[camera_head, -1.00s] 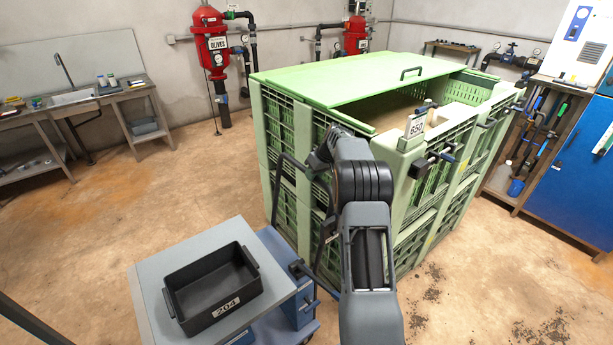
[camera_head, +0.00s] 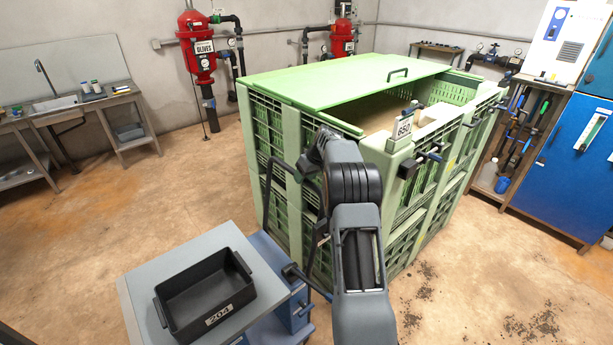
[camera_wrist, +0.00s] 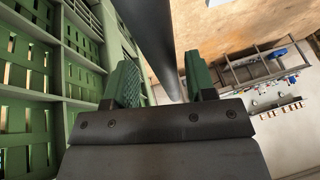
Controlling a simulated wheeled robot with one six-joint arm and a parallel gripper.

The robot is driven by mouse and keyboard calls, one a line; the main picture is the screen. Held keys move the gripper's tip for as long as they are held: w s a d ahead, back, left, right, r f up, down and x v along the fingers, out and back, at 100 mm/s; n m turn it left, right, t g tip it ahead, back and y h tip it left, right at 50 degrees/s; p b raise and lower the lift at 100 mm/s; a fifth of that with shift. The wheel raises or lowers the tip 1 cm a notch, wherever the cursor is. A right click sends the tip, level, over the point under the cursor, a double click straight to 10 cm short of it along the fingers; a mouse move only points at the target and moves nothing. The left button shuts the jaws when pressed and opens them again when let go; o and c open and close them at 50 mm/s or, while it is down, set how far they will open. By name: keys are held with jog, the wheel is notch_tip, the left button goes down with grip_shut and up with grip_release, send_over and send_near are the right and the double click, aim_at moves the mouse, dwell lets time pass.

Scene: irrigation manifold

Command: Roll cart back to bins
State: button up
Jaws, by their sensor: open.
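The blue cart (camera_head: 270,333) with a grey top (camera_head: 150,281) stands at the bottom left in the head view, close to the green bins (camera_head: 293,135). Its black push handle (camera_head: 267,195) rises beside the bins' left side. My gripper (camera_wrist: 160,72) shows in the wrist view with its two green-padded fingers apart. A dark bar, which looks like the handle, runs between and beyond the fingers; I cannot tell whether they touch it. In the head view my fingertips are hidden or unclear near the handle's top, behind my arm.
A black tray (camera_head: 183,323) marked 204 sits on the cart top. A green lid (camera_head: 330,82) partly covers the bins, and a 650 tag (camera_head: 403,128) is on their corner. Floor left of the bins is open. A blue cabinet (camera_head: 570,170) stands at right.

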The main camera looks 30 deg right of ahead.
jog(key=b+v, duration=0.1)
jog(key=v, duration=1.2)
jog(key=shift+s+r, duration=0.15)
jog(key=shift+r, duration=0.2)
jog(key=shift+d, duration=0.1)
jog(key=s+f+m+g+h, duration=0.1)
jog(key=s+f+m, duration=0.25)
jog(key=f, duration=0.25)
jog(key=s+a+n+t+h, duration=0.1)
jog(key=s+a+n+h, duration=0.1)
jog(key=s+a, duration=2.2)
jog(key=shift+s+a+r, duration=0.25)
jog(key=shift+s+r, duration=0.15)
jog(key=shift+s, duration=0.45)
